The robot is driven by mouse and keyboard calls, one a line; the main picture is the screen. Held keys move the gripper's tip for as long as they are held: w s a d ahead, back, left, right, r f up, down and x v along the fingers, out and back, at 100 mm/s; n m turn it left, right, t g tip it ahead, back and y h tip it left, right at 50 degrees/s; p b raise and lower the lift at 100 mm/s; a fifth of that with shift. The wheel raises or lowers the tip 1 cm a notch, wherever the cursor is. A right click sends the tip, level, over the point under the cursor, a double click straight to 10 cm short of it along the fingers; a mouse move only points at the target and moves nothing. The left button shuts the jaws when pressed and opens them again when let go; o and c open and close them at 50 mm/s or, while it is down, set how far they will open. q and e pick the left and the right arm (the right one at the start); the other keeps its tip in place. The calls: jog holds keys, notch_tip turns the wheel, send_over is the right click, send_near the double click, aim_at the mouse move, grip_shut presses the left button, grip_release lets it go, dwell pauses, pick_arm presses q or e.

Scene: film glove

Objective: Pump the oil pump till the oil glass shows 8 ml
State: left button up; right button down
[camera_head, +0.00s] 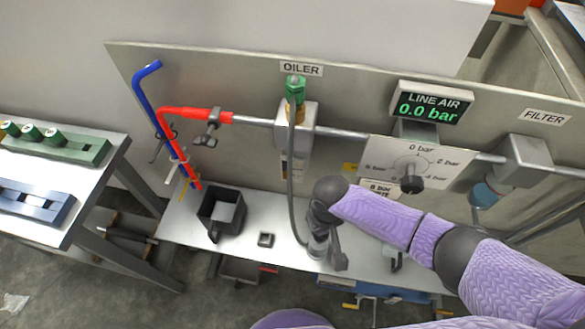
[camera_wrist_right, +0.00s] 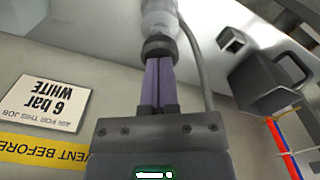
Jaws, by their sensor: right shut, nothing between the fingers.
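The oiler (camera_head: 295,128), with a green top, hangs on the air line below its label. A grey hose (camera_head: 290,185) runs down from it towards the oil pump (camera_head: 317,249) on the bench. The oil level cannot be read at this size. My right gripper (camera_head: 319,232) points down over the pump and is partly hidden by its wrist. In the right wrist view its purple fingers (camera_wrist_right: 160,63) are shut together, their tips at the dark top (camera_wrist_right: 158,46) of the pump's pale body (camera_wrist_right: 158,17). I cannot tell whether they touch. My left gripper is out of view.
A regulator dial (camera_head: 411,168) and a display (camera_head: 428,106) reading 0.0 bar are right. Red and blue pipes (camera_head: 165,112) rise at the left.

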jog(key=shift+f+b, duration=0.4)
jog(key=shift+f, duration=0.65)
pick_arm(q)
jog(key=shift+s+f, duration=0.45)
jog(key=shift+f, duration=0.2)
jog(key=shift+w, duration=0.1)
pick_arm(e)
jog(key=shift+r, duration=0.2)
notch_tip(320, 180, up, 2)
jog(key=shift+p, duration=1)
jog(key=shift+r+p, duration=0.95)
jog(key=shift+p, duration=0.05)
jog(key=shift+f, duration=0.1)
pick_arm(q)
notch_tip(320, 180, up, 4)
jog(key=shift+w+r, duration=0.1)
